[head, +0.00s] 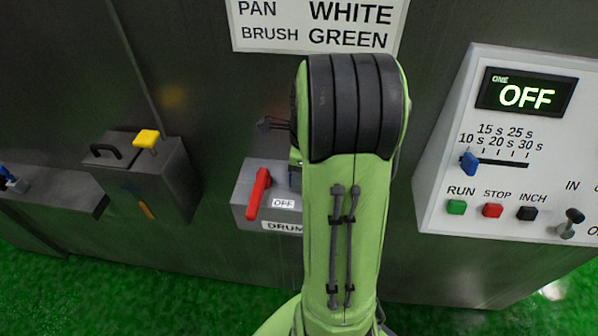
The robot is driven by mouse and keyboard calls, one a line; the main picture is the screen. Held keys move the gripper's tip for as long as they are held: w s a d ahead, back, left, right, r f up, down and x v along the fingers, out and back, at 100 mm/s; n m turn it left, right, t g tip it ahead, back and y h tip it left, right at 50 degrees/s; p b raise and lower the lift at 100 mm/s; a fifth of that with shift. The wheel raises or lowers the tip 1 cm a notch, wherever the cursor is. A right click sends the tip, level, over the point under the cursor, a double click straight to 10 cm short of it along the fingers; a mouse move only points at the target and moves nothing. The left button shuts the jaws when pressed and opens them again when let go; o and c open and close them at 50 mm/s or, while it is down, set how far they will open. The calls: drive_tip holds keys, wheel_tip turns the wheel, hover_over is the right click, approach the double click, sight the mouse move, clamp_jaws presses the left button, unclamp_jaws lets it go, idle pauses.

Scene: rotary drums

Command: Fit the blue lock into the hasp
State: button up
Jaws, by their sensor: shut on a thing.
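The drum isolator box (240,207) is on the grey machine wall in the head view, left of my green arm. Its red handle (258,194) is tilted, beside a label reading OFF (283,203). My gripper is hidden behind my arm, and I cannot make out the hasp.
A control panel (440,205) with an OFF display (526,95), slider and buttons stands at right. A grey box (165,185) with a yellow knob (147,139) is at left. A sign (315,25) is above. Green floor (200,295) shows below.

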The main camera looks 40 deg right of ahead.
drive_tip(key=shift+f+b, duration=0.45)
drive_tip(key=shift+f, duration=0.25)
drive_tip(key=o, duration=1.2)
drive_tip(key=shift+r, duration=0.15)
drive_tip(key=r+p, duration=0.1)
drive_tip(key=r, duration=0.4)
drive_tip(key=s+r+p, duration=0.1)
drive_tip(key=r+p, duration=0.1)
drive_tip(key=r, duration=0.3)
drive_tip(key=d+r+p, duration=0.1)
drive_tip(key=r, duration=0.4)
drive_tip(key=shift+s+d+r, duration=0.1)
drive_tip(key=shift+s+r, duration=0.15)
